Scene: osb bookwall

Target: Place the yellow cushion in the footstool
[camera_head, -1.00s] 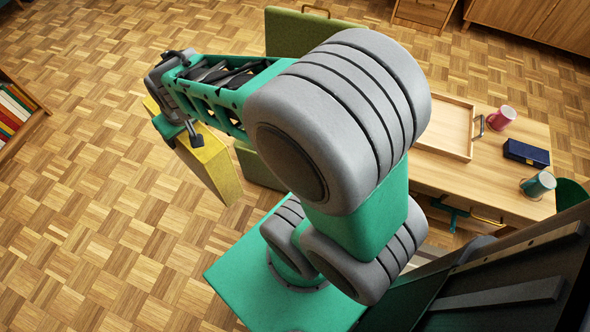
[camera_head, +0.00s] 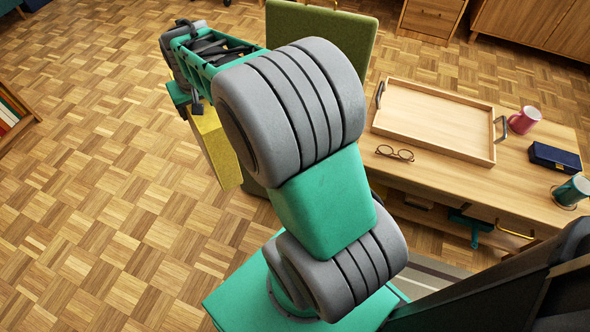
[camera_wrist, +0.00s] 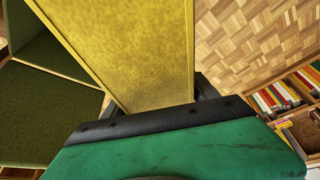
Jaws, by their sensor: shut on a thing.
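My gripper (camera_head: 186,100) is shut on the yellow cushion (camera_head: 215,148), a thick slab that hangs tilted below it, above the floor. In the wrist view the cushion (camera_wrist: 135,45) stretches away from the dark gripper bar and fills the upper middle. An olive-green upholstered piece with an upright panel (camera_head: 322,38) stands right of the cushion in the head view; it may be the footstool. Its lower part is mostly hidden behind my arm. In the wrist view its green surfaces (camera_wrist: 38,112) lie left of the cushion, with pale edging.
A wooden table (camera_head: 530,185) at right holds a tray (camera_head: 435,118), glasses (camera_head: 394,153), a pink mug (camera_head: 524,120), a teal mug (camera_head: 571,191) and a dark blue box (camera_head: 554,158). A bookshelf (camera_head: 14,112) is at far left. Parquet floor at left is clear.

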